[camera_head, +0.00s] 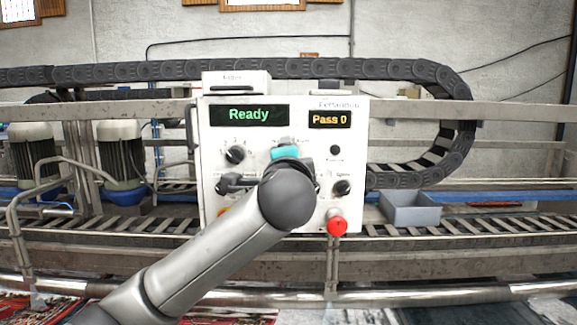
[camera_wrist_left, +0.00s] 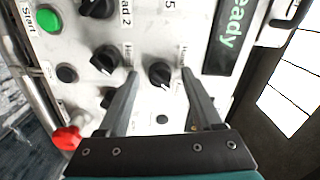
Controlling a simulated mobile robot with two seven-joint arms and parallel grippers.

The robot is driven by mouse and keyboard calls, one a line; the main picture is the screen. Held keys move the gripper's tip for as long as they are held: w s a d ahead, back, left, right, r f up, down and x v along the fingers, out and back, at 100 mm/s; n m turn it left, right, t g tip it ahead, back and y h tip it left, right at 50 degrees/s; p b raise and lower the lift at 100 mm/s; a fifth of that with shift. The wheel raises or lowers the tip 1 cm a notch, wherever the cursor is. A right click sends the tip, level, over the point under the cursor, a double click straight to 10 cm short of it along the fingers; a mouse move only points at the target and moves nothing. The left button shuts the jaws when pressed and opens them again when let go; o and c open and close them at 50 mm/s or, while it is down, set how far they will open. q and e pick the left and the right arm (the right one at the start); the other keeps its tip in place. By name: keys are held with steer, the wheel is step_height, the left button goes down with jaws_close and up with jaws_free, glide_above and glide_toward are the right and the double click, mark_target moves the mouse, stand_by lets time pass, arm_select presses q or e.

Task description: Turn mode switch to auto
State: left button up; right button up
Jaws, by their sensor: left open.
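The white control panel (camera_head: 215,130) carries several black rotary knobs, a green "Ready" display (camera_head: 248,115) and an orange "Pass 0" display (camera_head: 330,119). My left gripper (camera_wrist_left: 159,76) is open in front of the panel. In the left wrist view, a black knob (camera_wrist_left: 161,74) appears between its fingertips, near the "Ready" display. I cannot tell whether the fingers touch it. The labels are too blurred to tell which knob is the mode switch or its setting. In the head view my left arm hides the panel's lower middle. My right gripper is not in view.
A red button (camera_head: 337,226) sticks out at the panel's lower right. A green Start button (camera_wrist_left: 47,19) and another black knob (camera_wrist_left: 105,59) show in the left wrist view. A grey bin (camera_head: 410,210) stands right of the panel. A roller conveyor (camera_head: 460,228) runs behind.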

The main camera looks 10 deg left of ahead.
arm_select(q)
steer(key=s+d+b, duration=0.3)
steer(key=s+b, duration=0.1)
steer(key=s, duration=1)
steer(key=shift+s, duration=0.35)
